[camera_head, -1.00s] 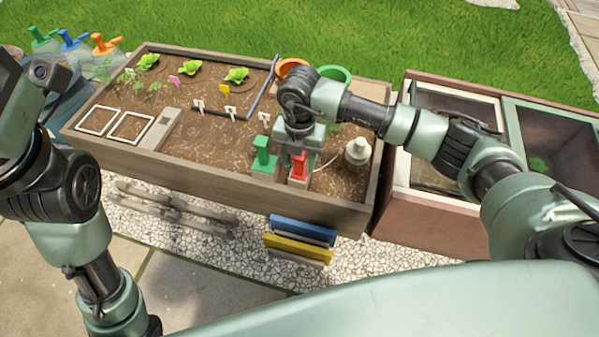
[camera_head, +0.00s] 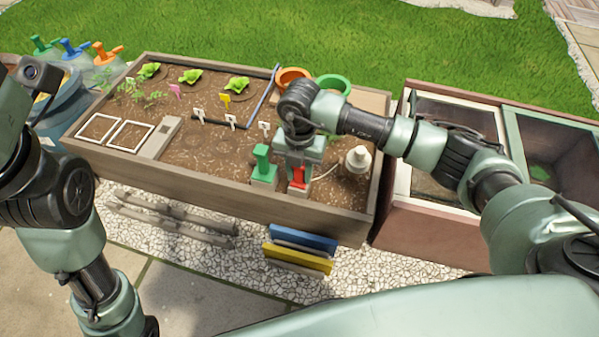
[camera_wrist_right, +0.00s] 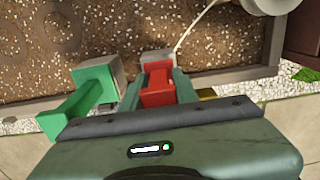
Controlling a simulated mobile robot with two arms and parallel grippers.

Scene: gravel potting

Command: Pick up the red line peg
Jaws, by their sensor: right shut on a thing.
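The red line peg (camera_head: 298,176) stands at the front edge of the planter bed, on a small grey block (camera_head: 297,191). My right gripper (camera_head: 297,165) is over it with its fingers pointing down and is shut on it. In the right wrist view the red peg (camera_wrist_right: 157,88) sits between the two green fingers of my right gripper (camera_wrist_right: 157,95), with the pale block (camera_wrist_right: 157,55) at its end. A string runs from near the block toward a white spool. My left arm shows at the left, but its gripper is not in view.
A green peg (camera_head: 261,160) on its own block stands close to the left of the red one. The white spool (camera_head: 357,160) stands to the right. Blue and yellow boards (camera_head: 297,262) are in front of the planter's wooden wall (camera_head: 220,190). White labels and plants lie farther back.

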